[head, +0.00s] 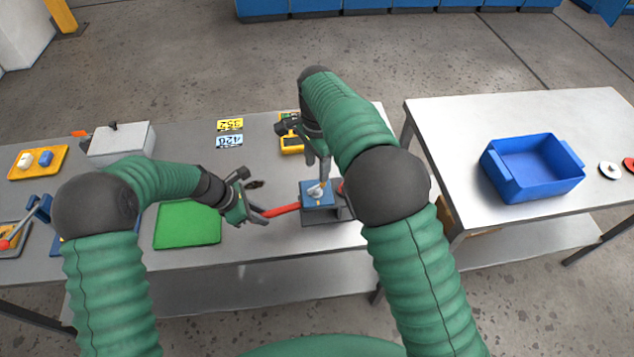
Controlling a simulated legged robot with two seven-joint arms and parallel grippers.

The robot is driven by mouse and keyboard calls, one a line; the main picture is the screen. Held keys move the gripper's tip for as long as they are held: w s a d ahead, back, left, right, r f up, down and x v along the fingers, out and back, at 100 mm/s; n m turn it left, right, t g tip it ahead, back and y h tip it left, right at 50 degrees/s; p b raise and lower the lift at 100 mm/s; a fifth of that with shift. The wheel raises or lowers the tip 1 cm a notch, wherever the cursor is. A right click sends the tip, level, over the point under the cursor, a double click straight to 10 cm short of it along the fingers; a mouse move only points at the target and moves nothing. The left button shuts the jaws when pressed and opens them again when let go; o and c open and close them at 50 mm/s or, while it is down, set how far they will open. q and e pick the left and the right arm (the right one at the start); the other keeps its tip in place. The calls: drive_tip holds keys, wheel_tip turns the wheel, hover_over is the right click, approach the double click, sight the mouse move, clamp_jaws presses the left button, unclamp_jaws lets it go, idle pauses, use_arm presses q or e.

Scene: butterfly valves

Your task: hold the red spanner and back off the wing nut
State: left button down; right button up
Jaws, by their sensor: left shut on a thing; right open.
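The red spanner (283,210) lies roughly level, its right end reaching the blue valve block (311,201). My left gripper (258,211) is shut on the spanner's left end. The pale wing nut (316,191) sits on top of the blue block, which stands on a grey base (324,214) near the table's front edge. My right gripper (323,172) is open, pointing down just above the wing nut. I cannot tell whether its fingers touch the nut. My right forearm hides the area to the right of the block, where a bit of red shows.
A green mat (187,225) lies left of my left gripper. A yellow meter (291,144) lies behind my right gripper. A grey box (122,144) and yellow tray (38,162) stand at the left. A blue bin (532,166) is on the right table, across a gap.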

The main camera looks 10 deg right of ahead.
sight(316, 189)
wheel_tip(316, 189, down, 8)
drive_tip(key=shift+r, duration=0.1)
